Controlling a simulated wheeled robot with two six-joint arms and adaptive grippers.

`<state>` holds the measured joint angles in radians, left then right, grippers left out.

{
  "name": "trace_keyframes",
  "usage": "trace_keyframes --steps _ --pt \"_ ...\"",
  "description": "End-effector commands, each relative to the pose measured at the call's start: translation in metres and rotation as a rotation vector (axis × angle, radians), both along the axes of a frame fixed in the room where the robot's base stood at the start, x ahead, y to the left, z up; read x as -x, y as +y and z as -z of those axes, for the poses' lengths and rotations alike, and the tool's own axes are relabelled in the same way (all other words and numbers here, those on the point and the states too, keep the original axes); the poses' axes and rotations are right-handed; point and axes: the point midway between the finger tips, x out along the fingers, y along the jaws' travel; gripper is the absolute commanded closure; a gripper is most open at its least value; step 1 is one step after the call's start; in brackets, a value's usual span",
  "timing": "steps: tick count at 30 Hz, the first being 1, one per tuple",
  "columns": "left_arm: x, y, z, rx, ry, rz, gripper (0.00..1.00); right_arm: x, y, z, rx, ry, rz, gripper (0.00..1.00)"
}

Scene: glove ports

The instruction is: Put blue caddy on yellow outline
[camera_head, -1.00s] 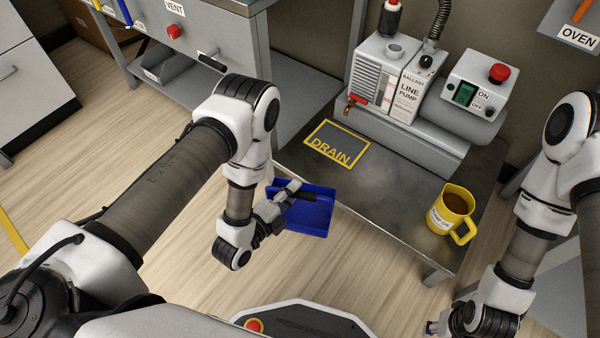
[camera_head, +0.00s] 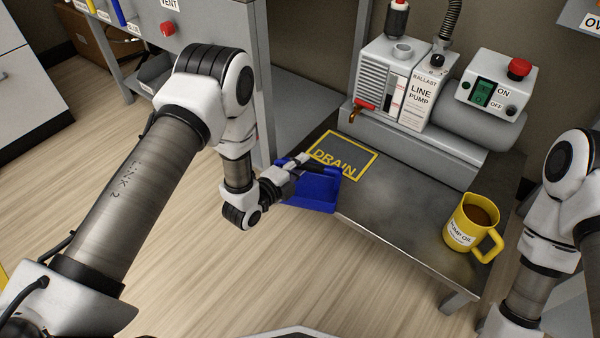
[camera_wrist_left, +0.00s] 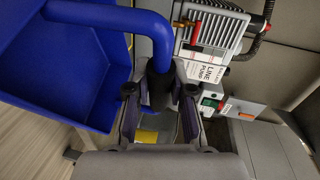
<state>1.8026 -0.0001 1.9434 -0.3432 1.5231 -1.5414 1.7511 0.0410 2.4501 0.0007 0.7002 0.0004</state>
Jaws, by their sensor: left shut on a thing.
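The blue caddy (camera_head: 312,193) is an open tray with a handle at the near-left edge of the metal table, overlapping the table's edge in the head view. My left gripper (camera_head: 312,168) is shut on its handle. In the left wrist view, the caddy (camera_wrist_left: 70,75) fills the upper left and its bent handle runs between the fingers of my left gripper (camera_wrist_left: 157,95). The yellow outline (camera_head: 343,157), marked DRAIN, lies on the table just beyond the caddy, its near-left corner partly covered. My right gripper is out of the head view; only its arm shows at the right.
The metal table (camera_head: 400,205) has bare room right of the outline. A yellow mug (camera_head: 470,225) of dark liquid stands near its front right. The line pump (camera_head: 410,85) with a red-handled tap stands behind the outline. A grey cabinet (camera_head: 215,55) is at left.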

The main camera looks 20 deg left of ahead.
Motion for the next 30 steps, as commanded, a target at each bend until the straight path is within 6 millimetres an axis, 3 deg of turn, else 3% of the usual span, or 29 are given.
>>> trace_keyframes --steps 1,11,12,13,14,24,30 --pt "-0.001 0.0 0.009 0.001 -0.005 0.0 1.0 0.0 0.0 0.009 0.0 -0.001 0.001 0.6" --pt "-0.001 0.0 0.009 0.001 -0.005 0.0 1.0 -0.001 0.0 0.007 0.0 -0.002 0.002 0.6" --pt "0.0 0.0 0.009 0.0 -0.003 0.0 0.68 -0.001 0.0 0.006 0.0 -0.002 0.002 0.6" --pt "0.0 0.0 0.009 0.0 -0.003 0.0 0.57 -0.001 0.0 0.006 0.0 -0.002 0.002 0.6" --pt "0.0 0.0 0.009 0.0 -0.003 0.0 0.53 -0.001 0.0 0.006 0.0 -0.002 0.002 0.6" --pt "0.0 0.0 0.004 0.0 -0.004 0.0 0.53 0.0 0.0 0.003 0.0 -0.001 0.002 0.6" --pt "0.034 0.013 -0.006 0.002 0.003 -0.003 0.53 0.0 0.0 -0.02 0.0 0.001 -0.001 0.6"
